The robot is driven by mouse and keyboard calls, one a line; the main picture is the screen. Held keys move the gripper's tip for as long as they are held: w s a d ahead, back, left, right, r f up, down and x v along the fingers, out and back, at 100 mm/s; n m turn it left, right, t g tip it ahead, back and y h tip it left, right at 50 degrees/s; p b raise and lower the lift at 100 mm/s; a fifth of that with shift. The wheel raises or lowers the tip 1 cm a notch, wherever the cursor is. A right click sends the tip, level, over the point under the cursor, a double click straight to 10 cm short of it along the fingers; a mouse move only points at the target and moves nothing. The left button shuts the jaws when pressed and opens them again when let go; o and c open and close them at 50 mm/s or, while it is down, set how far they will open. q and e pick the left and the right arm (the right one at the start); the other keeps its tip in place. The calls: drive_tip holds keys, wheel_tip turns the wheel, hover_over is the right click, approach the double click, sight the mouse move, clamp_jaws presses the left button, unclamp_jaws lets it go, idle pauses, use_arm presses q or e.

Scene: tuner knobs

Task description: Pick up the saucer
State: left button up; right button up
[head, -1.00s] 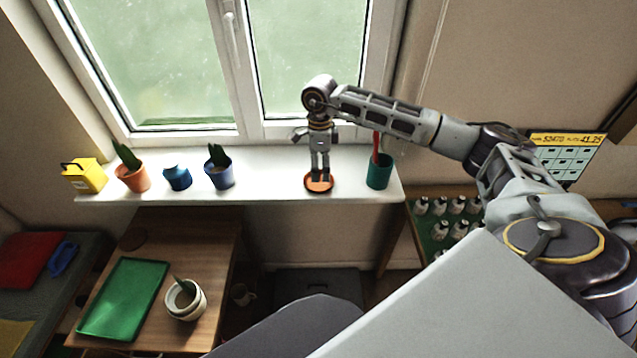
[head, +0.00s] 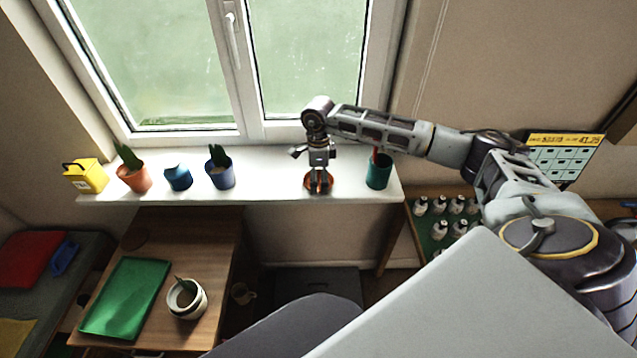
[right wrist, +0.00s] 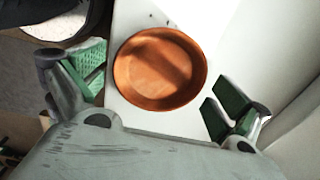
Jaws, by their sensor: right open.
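The orange-brown saucer (head: 310,184) lies on the white windowsill below my right gripper. In the right wrist view the whole round saucer (right wrist: 160,69) shows, empty and upright. My right gripper (head: 318,187) points down over the saucer and hides part of it in the head view. In the right wrist view its green-padded fingers (right wrist: 158,88) are spread wide to the left and right of the saucer, with nothing between them touching it. My left gripper is not in view.
On the windowsill (head: 268,182), a teal pot with a red object (head: 378,172) stands right of the saucer. A blue potted plant (head: 219,172), blue pot (head: 178,177), orange potted plant (head: 132,174) and yellow box (head: 86,176) stand to the left. The window is behind.

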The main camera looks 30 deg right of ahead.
sight(318, 182)
drive_tip(key=shift+c, duration=1.3)
drive_tip(key=c, duration=0.7)
drive_tip(key=shift+c, duration=0.6)
drive_tip(key=shift+r, duration=0.55)
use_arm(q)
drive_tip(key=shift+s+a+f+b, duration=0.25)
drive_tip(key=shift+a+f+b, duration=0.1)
use_arm(e)
wheel_tip(318, 182, up, 9)
